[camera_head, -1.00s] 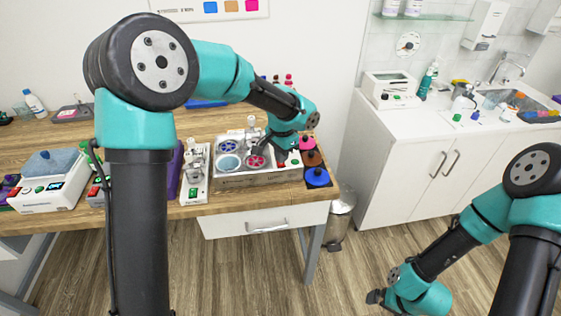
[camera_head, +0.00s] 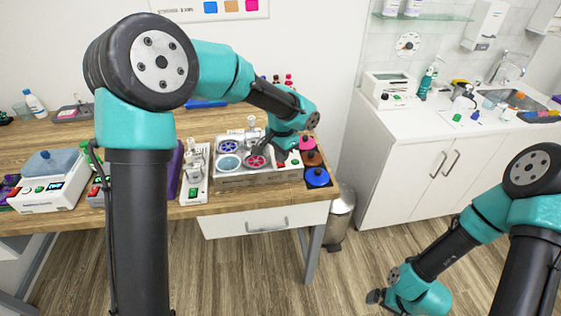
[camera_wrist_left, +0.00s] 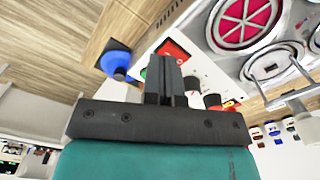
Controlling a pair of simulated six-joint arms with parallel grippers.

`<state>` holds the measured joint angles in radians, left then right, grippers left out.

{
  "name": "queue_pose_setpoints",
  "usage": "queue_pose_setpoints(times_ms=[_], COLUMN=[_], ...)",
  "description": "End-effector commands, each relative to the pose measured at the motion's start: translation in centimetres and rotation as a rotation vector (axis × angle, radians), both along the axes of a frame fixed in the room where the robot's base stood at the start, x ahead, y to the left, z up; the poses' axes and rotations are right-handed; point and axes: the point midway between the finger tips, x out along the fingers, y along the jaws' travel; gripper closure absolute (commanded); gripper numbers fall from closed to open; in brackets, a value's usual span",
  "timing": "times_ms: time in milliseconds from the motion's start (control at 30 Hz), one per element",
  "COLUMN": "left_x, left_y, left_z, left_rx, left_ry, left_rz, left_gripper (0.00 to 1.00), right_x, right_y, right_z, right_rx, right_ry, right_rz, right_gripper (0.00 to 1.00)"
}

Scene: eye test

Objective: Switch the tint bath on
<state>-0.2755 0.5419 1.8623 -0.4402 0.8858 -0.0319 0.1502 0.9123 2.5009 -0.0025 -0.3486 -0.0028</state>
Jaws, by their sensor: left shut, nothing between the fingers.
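The tint bath (camera_head: 231,182) is a pale box with several round pots on top, on the wooden bench. Its white panel also shows in the left wrist view (camera_wrist_left: 205,72), with a red switch (camera_wrist_left: 174,48), a green part and dark knobs. My left gripper (camera_head: 276,156) is over the right part of the bath. In the left wrist view its fingers (camera_wrist_left: 164,62) are shut and empty, close to the red switch and partly covering it. I cannot tell whether they touch. My right gripper (camera_head: 376,297) hangs low over the floor at the right, small and dark.
A metal bin (camera_head: 340,217) stands on the floor beside the bench.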

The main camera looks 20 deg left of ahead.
Motion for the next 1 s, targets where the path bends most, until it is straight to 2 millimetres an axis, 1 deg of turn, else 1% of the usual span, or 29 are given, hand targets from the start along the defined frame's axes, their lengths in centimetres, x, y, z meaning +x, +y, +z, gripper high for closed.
queue_pose_setpoints(times_ms=[1000], left_x=[-0.01], left_y=[0.01], left_z=[-0.97], left_rx=[0.001], left_ry=[0.001], left_rz=[0.000], left_gripper=[1.00], right_x=[0.00], right_y=[0.00], right_z=[0.00], right_rx=[0.000], right_ry=[0.000], right_rz=[0.000], right_gripper=[0.00])
